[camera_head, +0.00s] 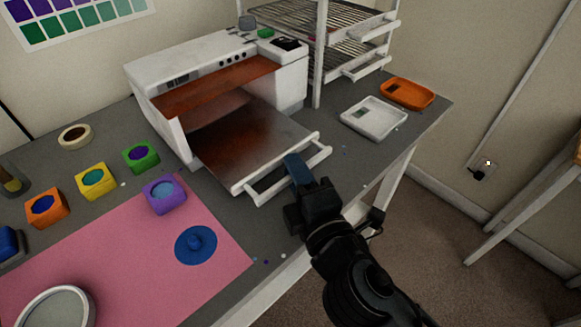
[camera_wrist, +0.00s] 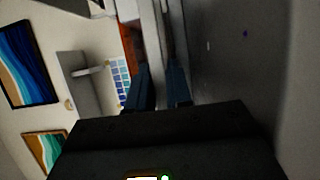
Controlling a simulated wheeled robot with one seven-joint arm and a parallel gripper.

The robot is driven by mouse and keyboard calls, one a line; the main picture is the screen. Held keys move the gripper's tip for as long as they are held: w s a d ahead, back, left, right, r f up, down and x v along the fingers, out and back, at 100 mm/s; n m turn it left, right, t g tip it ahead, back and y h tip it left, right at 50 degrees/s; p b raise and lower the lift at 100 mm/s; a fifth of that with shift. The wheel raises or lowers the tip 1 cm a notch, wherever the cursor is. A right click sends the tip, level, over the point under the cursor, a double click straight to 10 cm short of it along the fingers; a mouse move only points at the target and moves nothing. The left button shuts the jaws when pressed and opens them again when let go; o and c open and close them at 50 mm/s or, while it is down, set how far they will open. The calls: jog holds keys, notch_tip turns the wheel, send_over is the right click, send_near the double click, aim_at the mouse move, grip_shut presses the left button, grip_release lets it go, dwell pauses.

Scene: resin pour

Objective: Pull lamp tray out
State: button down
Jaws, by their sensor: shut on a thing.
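The lamp unit (camera_head: 160,75) is a white box on the grey bench with an open, orange-tinted front. Its lamp tray (camera_head: 270,143), a flat dark reddish plate with a white front edge, sticks well out of the opening and is empty. A white bar handle (camera_head: 318,158) runs along the tray's front.
A white shelf rack (camera_head: 320,50) stands behind right, beside a white scale (camera_head: 373,118) and an orange tray (camera_head: 407,93). Several coloured cups, including a purple one (camera_head: 165,195), stand left of the tray near a pink mat (camera_head: 130,250). The bench front edge is close to my gripper.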

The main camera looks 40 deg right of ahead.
jog(key=c, duration=1.1)
grip_release()
jog(key=b+v, duration=0.1)
jog(key=v, duration=0.2)
jog(key=b+v, duration=0.1)
jog(key=v, duration=0.2)
jog(key=shift+s+f+b, duration=0.1)
jog(key=shift+f+b, duration=0.1)
jog(key=shift+b, duration=0.15)
jog(key=shift+v, duration=0.8)
jog(key=shift+r, duration=0.2)
